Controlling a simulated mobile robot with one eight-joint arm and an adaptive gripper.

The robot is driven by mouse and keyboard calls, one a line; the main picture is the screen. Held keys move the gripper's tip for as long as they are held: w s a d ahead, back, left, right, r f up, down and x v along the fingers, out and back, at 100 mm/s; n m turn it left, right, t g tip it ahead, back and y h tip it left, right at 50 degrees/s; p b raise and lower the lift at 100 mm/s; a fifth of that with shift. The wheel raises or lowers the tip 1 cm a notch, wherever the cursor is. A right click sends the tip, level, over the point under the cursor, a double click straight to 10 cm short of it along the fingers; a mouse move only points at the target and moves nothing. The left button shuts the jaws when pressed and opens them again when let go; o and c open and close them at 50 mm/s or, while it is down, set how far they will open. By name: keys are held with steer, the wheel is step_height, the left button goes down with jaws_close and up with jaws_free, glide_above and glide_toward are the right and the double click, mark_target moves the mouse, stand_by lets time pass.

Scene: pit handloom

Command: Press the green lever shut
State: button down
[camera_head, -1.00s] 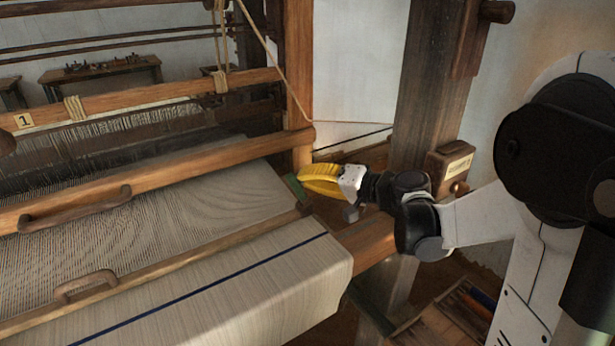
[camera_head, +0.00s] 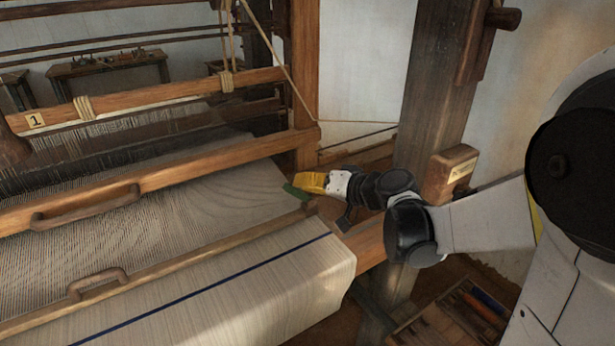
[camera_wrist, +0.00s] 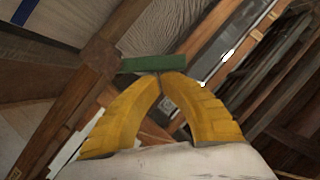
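The green lever (camera_head: 296,191) is at the right end of the loom's cloth beam area, beside the wooden post. In the head view it lies slanted, just left of and below my yellow fingertips. In the wrist view the green lever (camera_wrist: 152,64) is a flat bar across the fingertips' far side. My gripper (camera_head: 303,182) has its fingers together; in the wrist view the two yellow tips (camera_wrist: 171,74) meet right at the lever's near edge, with nothing seen between them. The tips look to touch the lever or nearly so; exact contact cannot be told.
The woven cloth (camera_head: 230,285) and the loom's front beam (camera_head: 170,179) fill the left. A thick upright post (camera_head: 435,90) and a wooden box (camera_head: 450,174) stand close behind my arm. A tray of tools (camera_head: 468,312) is low at right.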

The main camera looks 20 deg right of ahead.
mark_target(293, 194)
steer(key=shift+s+a+f+n+h, duration=0.15)
steer(key=shift+a+n+h, duration=0.25)
steer(key=shift+a+n, duration=0.1)
steer(key=shift+s+a+f+n+h, duration=0.1)
steer(key=shift+a+f+n+h, duration=0.05)
steer(key=shift+a+n+h, duration=0.3)
steer(key=shift+s+a+f+n+h, duration=0.15)
steer(key=shift+a+f+n+h, duration=0.4)
steer(key=shift+f+n+h, duration=0.45)
steer(key=shift+a+n, duration=0.15)
steer(key=shift+n, duration=0.1)
steer(key=shift+f, duration=0.1)
